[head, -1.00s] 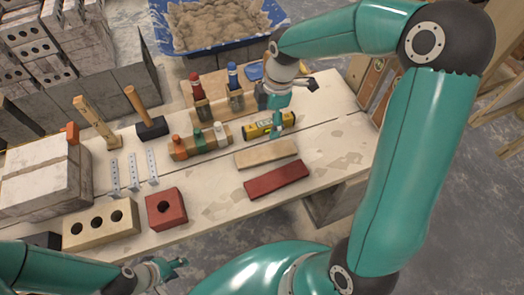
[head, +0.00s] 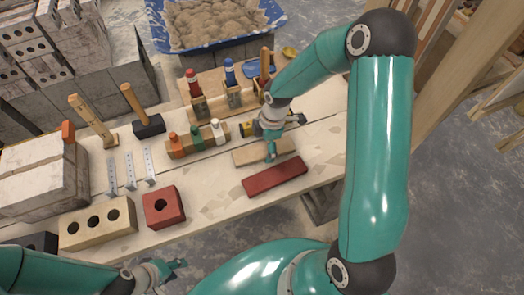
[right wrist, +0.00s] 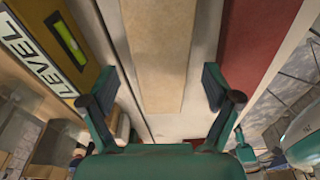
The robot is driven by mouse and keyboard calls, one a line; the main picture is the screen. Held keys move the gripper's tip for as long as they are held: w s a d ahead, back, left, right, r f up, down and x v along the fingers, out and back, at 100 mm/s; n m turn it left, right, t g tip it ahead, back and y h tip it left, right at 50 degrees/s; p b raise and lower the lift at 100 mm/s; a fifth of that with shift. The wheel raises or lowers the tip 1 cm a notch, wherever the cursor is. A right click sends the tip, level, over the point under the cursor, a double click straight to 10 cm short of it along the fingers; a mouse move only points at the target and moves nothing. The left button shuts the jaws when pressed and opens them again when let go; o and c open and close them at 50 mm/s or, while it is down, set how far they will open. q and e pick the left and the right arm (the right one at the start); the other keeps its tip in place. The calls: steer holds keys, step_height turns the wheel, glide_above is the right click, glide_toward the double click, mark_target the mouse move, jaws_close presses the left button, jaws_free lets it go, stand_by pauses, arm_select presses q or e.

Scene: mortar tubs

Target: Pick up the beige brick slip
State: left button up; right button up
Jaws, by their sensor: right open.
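The beige brick slip (head: 246,157) lies flat on the workbench, between the yellow level and the red brick slip (head: 275,177). My right gripper (head: 271,153) is over the beige slip in the head view and hides part of it. In the right wrist view the beige slip (right wrist: 160,55) runs up the middle, between the two fingers of the open right gripper (right wrist: 160,92). Whether the fingers touch the bench I cannot tell. My left gripper (head: 176,270) is at the lower left, away from the slips; its jaw state is unclear.
The yellow level (right wrist: 65,45) lies close to the left finger; the red slip (right wrist: 245,45) is close to the right finger. A wooden block with coloured pegs (head: 197,140), a red brick (head: 163,207) and a beige holed brick (head: 97,223) stand to the left.

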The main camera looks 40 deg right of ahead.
steer(key=shift+a+f, duration=0.1)
steer(key=shift+f, duration=0.45)
steer(key=c, duration=1.6)
steer(key=shift+r, duration=0.1)
